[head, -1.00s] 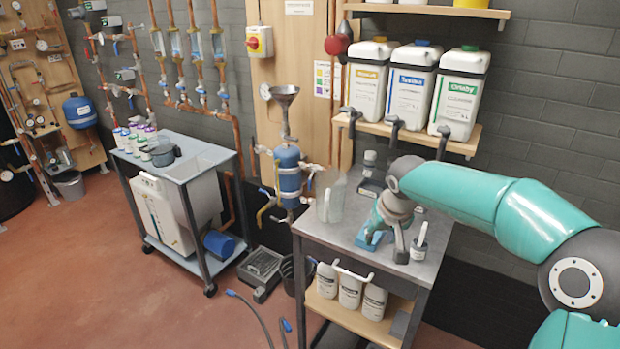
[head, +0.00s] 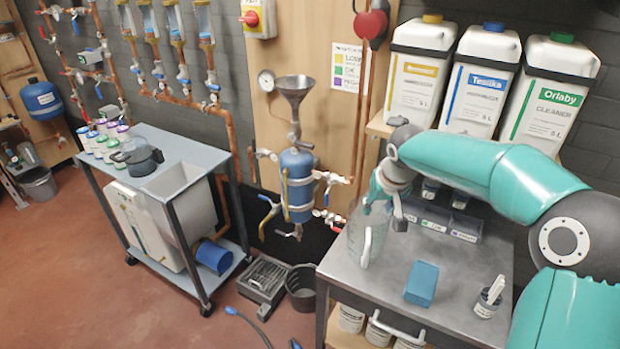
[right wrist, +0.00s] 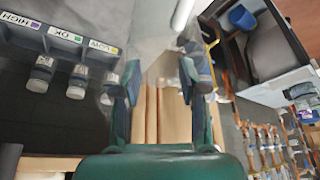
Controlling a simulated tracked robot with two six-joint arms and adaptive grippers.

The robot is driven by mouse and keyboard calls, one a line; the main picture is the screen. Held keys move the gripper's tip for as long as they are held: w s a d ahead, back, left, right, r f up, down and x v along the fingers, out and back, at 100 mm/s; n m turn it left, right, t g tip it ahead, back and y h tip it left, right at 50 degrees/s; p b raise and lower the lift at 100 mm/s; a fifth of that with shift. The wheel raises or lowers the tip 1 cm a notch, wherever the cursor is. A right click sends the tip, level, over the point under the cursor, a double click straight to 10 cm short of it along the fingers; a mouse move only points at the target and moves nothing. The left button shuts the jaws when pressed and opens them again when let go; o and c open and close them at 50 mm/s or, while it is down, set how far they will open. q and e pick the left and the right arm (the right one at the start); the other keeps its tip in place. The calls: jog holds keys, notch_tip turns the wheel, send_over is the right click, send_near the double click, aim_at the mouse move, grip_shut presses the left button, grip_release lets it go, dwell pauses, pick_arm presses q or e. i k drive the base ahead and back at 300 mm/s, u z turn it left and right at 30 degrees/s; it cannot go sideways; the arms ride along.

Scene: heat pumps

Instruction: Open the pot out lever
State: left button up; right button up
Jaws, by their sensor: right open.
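The blue pot (head: 298,185) with a metal funnel (head: 293,90) on top stands on pipework against the wooden panel, in the middle of the head view. A valve with a blue lever (head: 268,207) sits at its left. More small valve levers (head: 332,180) sit at its right; I cannot tell which is the pot out lever. My right gripper (head: 390,197) is by the top of a clear jug (head: 366,238), right of the pot and apart from it. In the right wrist view its two fingers (right wrist: 163,88) are spread, with nothing solid between them. My left gripper is not in view.
Three canisters (head: 488,75) stand on the shelf above. A blue-grey trolley (head: 205,155) is left of the pot; a black bucket (head: 302,280) is below it.

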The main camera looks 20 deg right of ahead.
aim_at(329, 182)
jog(key=u, duration=0.05)
jog(key=i, duration=0.9)
jog(key=z, duration=0.1)
